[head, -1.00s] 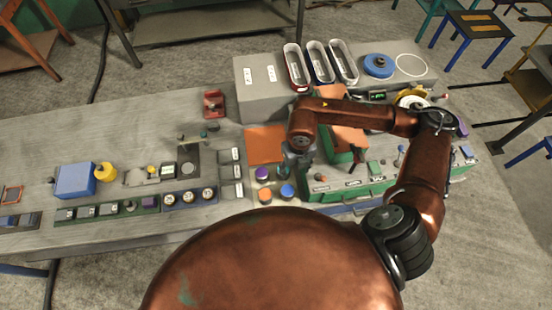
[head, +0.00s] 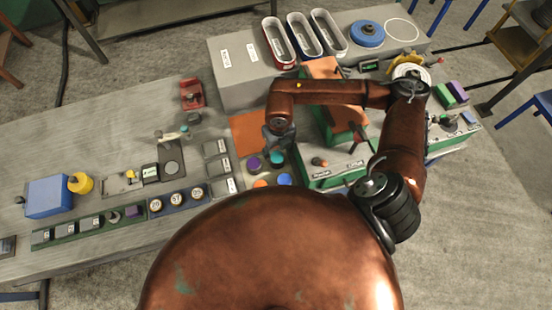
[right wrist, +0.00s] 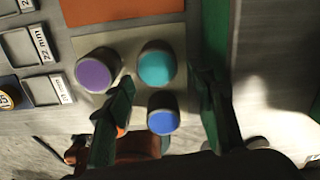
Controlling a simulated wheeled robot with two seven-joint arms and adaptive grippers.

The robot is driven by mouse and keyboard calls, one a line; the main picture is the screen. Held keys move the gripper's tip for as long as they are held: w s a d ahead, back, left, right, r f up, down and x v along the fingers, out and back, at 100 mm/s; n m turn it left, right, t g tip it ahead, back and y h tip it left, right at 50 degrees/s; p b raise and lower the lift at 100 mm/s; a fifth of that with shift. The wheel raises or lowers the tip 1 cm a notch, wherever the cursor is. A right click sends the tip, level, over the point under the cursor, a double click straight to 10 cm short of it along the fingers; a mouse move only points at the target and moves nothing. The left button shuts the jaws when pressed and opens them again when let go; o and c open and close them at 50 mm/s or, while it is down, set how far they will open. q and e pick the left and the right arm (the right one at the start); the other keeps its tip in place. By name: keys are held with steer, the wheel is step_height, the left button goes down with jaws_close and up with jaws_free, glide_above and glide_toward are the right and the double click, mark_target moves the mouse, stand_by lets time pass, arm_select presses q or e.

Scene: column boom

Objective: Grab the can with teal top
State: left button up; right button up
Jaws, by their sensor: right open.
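The can with the teal top (head: 277,159) stands in a small group of cans on a pale plate, just below my right gripper (head: 279,141) in the head view. In the right wrist view the teal top (right wrist: 157,63) shows fully, near the tips of my right gripper (right wrist: 165,88). The gripper is open and empty, with one dark green finger on each side of the line to the teal can. The left gripper is not in view.
A purple-topped can (right wrist: 97,76) stands left of the teal one and a blue-topped can (right wrist: 162,115) close below it. An orange-topped can (head: 260,184) is partly hidden by a finger in the wrist view. Grey labelled slots (head: 217,148) lie to the left.

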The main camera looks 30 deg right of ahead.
mark_target(277, 157)
steer(key=shift+f, duration=0.6)
steer(key=f, duration=0.2)
steer(key=f+p, duration=0.1)
steer(key=f, duration=0.1)
steer(key=shift+w+a+f, duration=0.15)
steer(key=shift+a+f, duration=0.05)
steer(key=shift+f, duration=0.15)
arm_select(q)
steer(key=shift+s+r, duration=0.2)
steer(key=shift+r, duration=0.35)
arm_select(e)
steer(key=c, duration=1.1)
